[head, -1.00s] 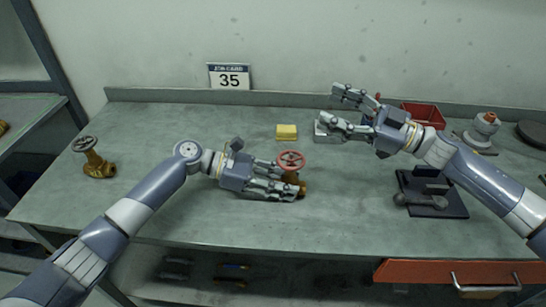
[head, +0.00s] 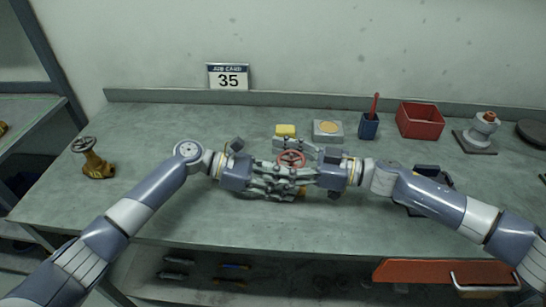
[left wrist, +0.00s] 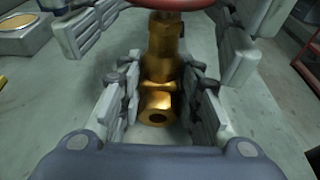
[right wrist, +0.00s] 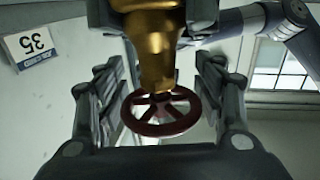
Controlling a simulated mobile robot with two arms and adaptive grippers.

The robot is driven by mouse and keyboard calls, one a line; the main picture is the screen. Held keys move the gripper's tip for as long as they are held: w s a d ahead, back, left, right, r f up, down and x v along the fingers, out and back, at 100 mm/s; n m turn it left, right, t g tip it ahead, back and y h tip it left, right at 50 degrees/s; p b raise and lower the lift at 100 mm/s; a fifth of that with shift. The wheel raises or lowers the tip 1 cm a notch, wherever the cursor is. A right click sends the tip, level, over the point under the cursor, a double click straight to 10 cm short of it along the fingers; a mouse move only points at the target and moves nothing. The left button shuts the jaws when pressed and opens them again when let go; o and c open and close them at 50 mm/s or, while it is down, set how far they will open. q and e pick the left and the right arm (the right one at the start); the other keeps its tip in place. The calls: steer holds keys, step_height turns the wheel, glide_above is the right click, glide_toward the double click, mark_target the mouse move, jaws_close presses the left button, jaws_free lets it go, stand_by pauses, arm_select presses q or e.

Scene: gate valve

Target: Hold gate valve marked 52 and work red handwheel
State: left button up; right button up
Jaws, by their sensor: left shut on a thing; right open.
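A brass gate valve with a red handwheel (head: 291,158) is at mid-table, its body mostly hidden in the head view by my grippers. My left gripper (head: 283,190), the lower one, is shut on its brass body (left wrist: 162,60), which stands between the fingers in the left wrist view. My right gripper (head: 303,166) is open, its fingers on either side of the red handwheel; in the right wrist view the wheel (right wrist: 160,117) hangs between them with gaps on both sides. No 52 shows; the card on the wall side (head: 228,77) reads 35.
Another brass valve with a dark wheel (head: 95,165) stands at the left. The table's left middle is clear.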

steer(key=shift+w+a, duration=0.15)
steer(key=shift+a, duration=0.55)
steer(key=c, duration=1)
steer(key=shift+d, duration=0.1)
steer(key=shift+c, duration=1)
